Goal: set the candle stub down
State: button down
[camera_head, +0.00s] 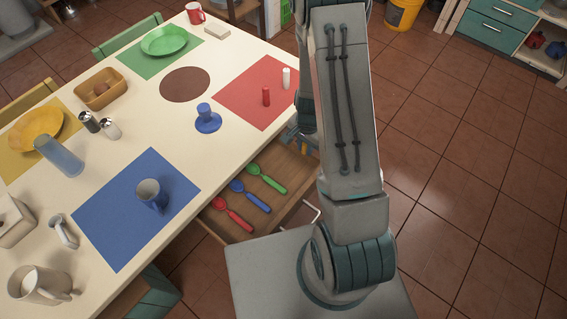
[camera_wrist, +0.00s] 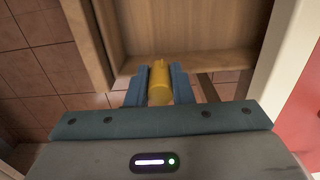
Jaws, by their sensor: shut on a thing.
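A yellow candle stub (camera_wrist: 160,84) stands out between the two blue fingers of my gripper (camera_wrist: 159,86) in the wrist view. The gripper is shut on it. Behind the stub in that view lies the bare wooden inside of an open drawer (camera_wrist: 190,28). In the head view my gripper (camera_head: 294,134) shows only partly beside the table edge, near the far end of the drawer (camera_head: 285,208); my arm hides the rest.
Red (camera_head: 233,215), blue (camera_head: 250,196) and green (camera_head: 267,179) spoons lie in the drawer. A blue holder-like piece (camera_head: 207,120) stands on the table near the brown round mat (camera_head: 185,84).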

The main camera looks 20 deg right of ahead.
send_over(289, 167)
notch_tip(289, 167, down, 3)
jog(key=shift+f+b, duration=0.1)
jog(key=shift+b, duration=0.2)
jog(key=shift+f+b, duration=1.35)
jog(key=shift+f, duration=0.6)
jog(key=shift+f, duration=0.15)
jog(key=c, duration=1.3)
grip_release()
